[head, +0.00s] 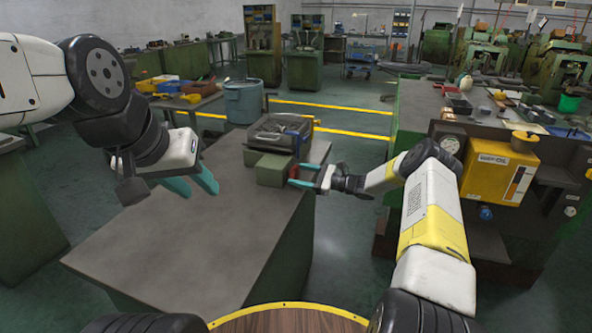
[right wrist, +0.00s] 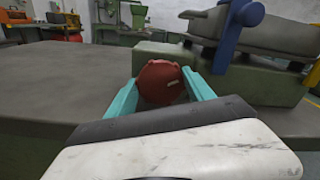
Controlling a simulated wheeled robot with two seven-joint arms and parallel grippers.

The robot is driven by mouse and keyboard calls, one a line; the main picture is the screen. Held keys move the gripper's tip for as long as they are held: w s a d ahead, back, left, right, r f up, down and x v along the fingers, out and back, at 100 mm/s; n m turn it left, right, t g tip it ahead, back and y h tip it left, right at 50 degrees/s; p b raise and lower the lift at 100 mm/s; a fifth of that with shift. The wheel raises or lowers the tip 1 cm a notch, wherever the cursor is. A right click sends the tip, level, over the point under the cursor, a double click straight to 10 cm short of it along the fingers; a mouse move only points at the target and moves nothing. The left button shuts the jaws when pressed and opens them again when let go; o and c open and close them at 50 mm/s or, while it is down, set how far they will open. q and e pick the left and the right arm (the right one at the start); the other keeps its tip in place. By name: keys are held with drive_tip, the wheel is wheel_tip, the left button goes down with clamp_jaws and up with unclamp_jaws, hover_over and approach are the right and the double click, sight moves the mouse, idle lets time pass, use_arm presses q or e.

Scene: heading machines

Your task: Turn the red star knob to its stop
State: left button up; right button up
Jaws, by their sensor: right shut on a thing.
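The red star knob (right wrist: 160,82) sits between the two teal fingers of my right gripper (right wrist: 160,95) in the right wrist view. The fingers are on either side of it and shut on it. Its lower part is hidden behind the gripper body. In the head view my right gripper (head: 300,176) reaches in from the right to the knob (head: 293,171), which shows as a small red patch on the right side of a green block (head: 271,169). My left gripper (head: 192,183) is open and empty above the grey bench top, left of the block.
The grey bench (head: 180,245) is bare in front of the block. A dark grey tray with tools (head: 280,134) stands behind it, and a blue-grey bin (head: 243,102) farther back. A blue handle (right wrist: 228,38) rises close to the right finger. A yellow oil unit (head: 498,170) is at the right.

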drive_tip(key=m, duration=0.6)
drive_tip(key=shift+w+r, duration=0.1)
drive_tip(key=shift+w, duration=0.05)
drive_tip(key=m, duration=0.5)
drive_tip(key=shift+w+d, duration=0.1)
drive_tip(key=shift+m, duration=0.3)
drive_tip(key=o, duration=1.4)
drive_tip(key=shift+c, duration=0.2)
